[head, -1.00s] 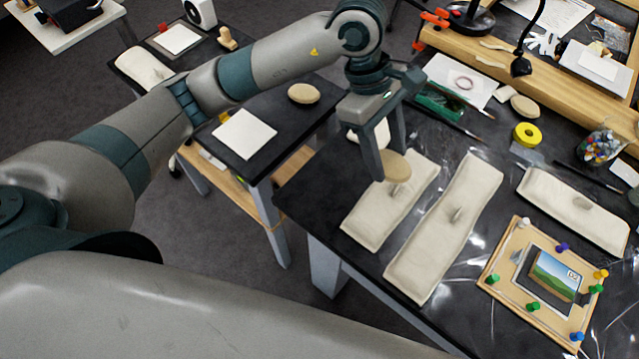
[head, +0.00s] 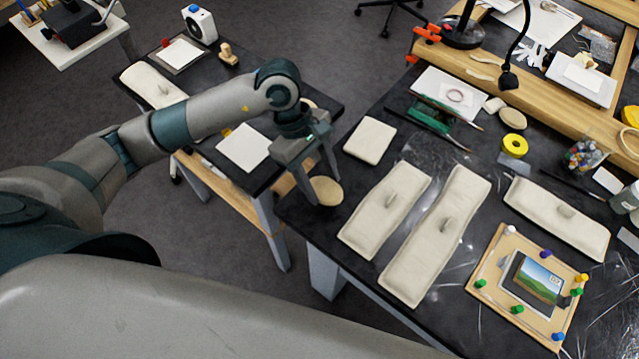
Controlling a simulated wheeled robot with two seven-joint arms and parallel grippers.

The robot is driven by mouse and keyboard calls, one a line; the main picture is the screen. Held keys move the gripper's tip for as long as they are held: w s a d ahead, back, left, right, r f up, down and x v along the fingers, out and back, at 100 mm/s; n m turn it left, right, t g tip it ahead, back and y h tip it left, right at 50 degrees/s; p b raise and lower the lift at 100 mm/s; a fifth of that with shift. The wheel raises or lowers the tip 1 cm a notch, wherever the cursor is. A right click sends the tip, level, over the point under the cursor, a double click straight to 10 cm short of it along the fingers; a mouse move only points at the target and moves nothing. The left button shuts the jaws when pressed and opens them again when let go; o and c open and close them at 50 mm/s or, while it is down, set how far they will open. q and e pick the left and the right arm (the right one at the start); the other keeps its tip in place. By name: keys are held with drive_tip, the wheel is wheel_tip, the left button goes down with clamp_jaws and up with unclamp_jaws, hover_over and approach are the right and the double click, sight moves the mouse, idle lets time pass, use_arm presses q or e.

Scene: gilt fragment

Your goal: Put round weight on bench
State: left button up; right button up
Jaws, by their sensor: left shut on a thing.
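A round beige weight (head: 328,191) is held by my left gripper (head: 320,184), which is shut on it. In the head view the weight appears over the left edge of the large black work table (head: 300,212), near the gap beside a smaller black bench (head: 205,105). I cannot tell its exact height. A similar round weight (head: 309,103) lies on the smaller bench, mostly hidden by my wrist. Another round beige weight (head: 512,118) lies on the work table beside the wooden ledge. My right gripper is not in view.
A square beige pad (head: 370,141) and long sandbags (head: 436,237) lie on the work table. A pinned picture board (head: 500,290) is at lower right. The smaller bench carries a white sheet (head: 244,147), a long bag (head: 152,85) and a wooden stamp (head: 228,54).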

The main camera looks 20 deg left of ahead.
sight(316, 181)
use_arm(q)
drive_tip(key=shift+a, duration=0.15)
drive_tip(key=shift+f, duration=0.1)
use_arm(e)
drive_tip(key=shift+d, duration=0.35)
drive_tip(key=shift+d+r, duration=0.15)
